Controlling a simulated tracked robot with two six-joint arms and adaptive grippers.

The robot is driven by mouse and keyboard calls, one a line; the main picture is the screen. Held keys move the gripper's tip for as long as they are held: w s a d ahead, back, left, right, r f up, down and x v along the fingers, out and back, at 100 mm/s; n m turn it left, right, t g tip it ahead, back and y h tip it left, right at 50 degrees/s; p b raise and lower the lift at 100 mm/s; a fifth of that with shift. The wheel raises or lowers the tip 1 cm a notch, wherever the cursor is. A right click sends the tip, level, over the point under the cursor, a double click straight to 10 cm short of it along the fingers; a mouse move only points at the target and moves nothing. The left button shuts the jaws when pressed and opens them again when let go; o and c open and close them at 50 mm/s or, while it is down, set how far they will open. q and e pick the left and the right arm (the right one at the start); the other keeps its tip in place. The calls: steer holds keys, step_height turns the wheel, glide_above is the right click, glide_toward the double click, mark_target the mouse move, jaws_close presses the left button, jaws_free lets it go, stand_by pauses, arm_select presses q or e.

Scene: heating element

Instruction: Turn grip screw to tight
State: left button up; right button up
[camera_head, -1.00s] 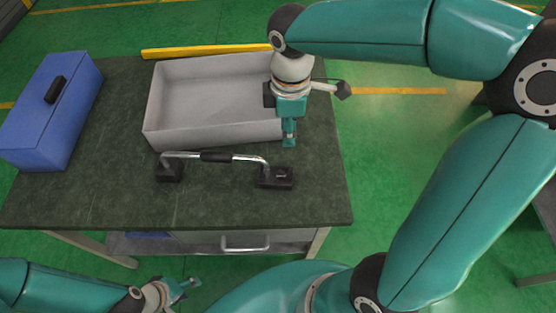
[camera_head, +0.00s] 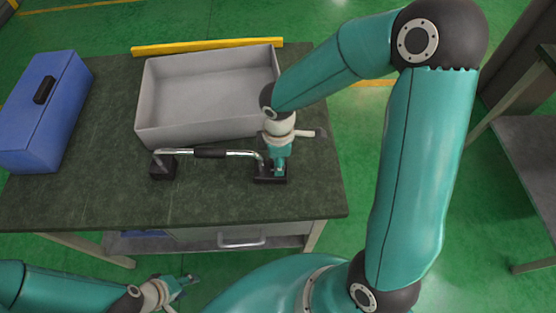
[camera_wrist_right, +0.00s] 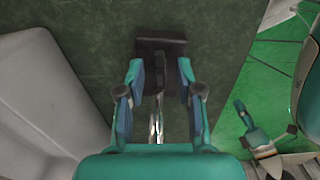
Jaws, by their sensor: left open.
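A chrome bar with a black grip (camera_head: 209,153) stands on the dark table, with a black foot (camera_head: 163,169) at its left end and another black foot (camera_head: 270,178) at its right end. My right gripper (camera_head: 279,170) points down at the right foot and partly hides it. In the right wrist view, my right gripper (camera_wrist_right: 160,75) is open, its fingers on either side of a narrow dark part (camera_wrist_right: 160,84) on the black foot (camera_wrist_right: 160,48), with gaps visible. I cannot clearly make out the grip screw itself. My left gripper (camera_head: 184,287) is open and empty, below the table's front edge.
A grey open bin (camera_head: 205,128) stands right behind the bar and looks empty. A blue toolbox (camera_head: 43,115) is at the left, and a yellow bar (camera_head: 205,47) lies along the back. The tabletop's front strip (camera_head: 170,205) is clear.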

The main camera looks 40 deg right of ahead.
steer(key=shift+f, duration=0.1)
jaws_close()
steer(key=shift+f+m+b, duration=0.15)
steer(key=shift+m+b, duration=0.35)
steer(key=shift+b, duration=0.2)
steer(key=shift+r+m, duration=0.2)
steer(key=shift+m, duration=0.1)
jaws_free()
step_height(320, 180, up, 12)
